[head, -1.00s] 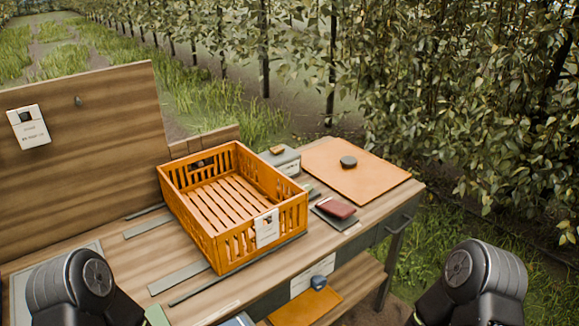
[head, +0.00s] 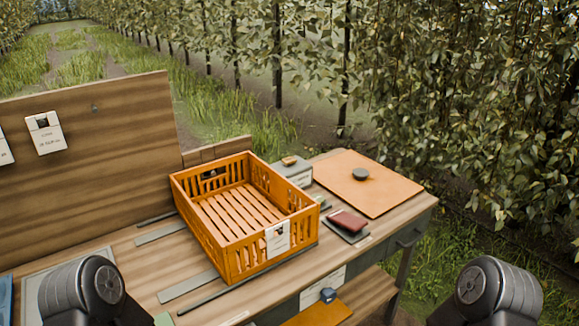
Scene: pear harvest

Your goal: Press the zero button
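No button marked zero can be made out in the head view. A small grey box (head: 297,176) with a tan piece on top stands behind the crate at its right; its front is partly hidden and too small to read. An orange slatted crate (head: 233,260) stands empty on the wooden table (head: 140,262). Only dark rounded parts of my two arms show at the bottom left and bottom right; neither gripper is in view.
An orange board (head: 385,193) with a dark round knob (head: 360,174) lies at the table's right end. A dark red item (head: 347,221) lies on a dark pad in front of it. A wooden back panel (head: 110,150) with a white card (head: 45,132) rises at the left.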

